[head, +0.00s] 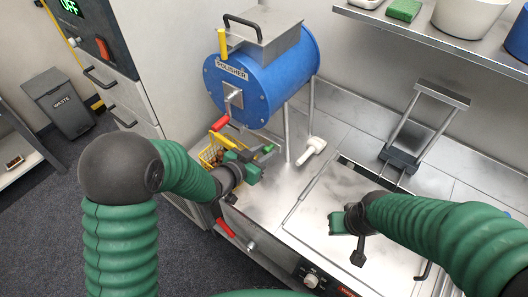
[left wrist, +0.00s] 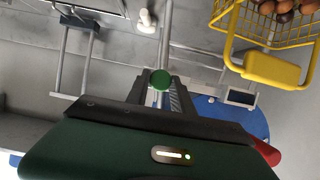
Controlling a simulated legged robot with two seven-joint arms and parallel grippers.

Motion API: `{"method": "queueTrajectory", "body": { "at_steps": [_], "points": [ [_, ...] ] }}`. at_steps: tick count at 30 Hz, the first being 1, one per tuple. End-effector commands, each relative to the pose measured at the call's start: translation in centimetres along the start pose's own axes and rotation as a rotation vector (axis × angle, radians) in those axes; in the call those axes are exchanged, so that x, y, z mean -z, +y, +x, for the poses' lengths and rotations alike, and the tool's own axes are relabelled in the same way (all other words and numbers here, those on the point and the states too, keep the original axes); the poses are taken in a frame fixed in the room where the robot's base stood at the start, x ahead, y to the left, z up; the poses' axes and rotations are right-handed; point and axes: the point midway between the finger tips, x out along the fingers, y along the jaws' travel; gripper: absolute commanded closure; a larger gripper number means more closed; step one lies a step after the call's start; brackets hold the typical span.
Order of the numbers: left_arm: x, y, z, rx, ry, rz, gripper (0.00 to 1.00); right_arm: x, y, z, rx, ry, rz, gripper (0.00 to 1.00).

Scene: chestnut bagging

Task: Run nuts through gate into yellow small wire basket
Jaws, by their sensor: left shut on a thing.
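The yellow small wire basket (head: 208,157) is below the blue polisher (head: 262,75), partly behind my left gripper. Brown nuts (left wrist: 283,8) show in it in the left wrist view, where its wires and yellow grip (left wrist: 272,69) are at upper right. My left gripper (head: 251,161) is just right of the basket, shut on a slim part with a green knob (head: 267,149); the knob also shows in the left wrist view (left wrist: 160,79). What the knob joins is hidden. A metal plate with a red-handled crank (head: 221,124) is on the polisher's front. My right gripper (head: 337,222) is over the steel worktop, its jaw gap unclear.
A white scoop-like tool (head: 312,150) lies on the worktop behind my left gripper. A dark-based metal frame (head: 400,160) stands at the right rear. A shelf (head: 440,40) with bowls and a green sponge (head: 404,10) overhangs. A waste bin (head: 60,103) stands left.

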Motion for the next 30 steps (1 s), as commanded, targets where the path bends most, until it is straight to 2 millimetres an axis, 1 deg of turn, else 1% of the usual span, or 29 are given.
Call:
{"method": "queueTrajectory", "body": {
  "at_steps": [25,28,30],
  "points": [
    [0.1,0.0,0.0,0.000,0.001,0.000,1.00,0.0,0.0,0.0,0.000,0.000,0.000,1.00],
    [0.1,-0.9,0.0,0.002,0.001,-0.001,1.00,0.0,0.0,-0.1,0.000,0.000,0.000,1.00],
    [0.1,-2.2,0.0,0.004,0.001,-0.001,1.00,0.1,0.0,-0.3,0.000,0.000,0.000,1.00]
  ]
}}
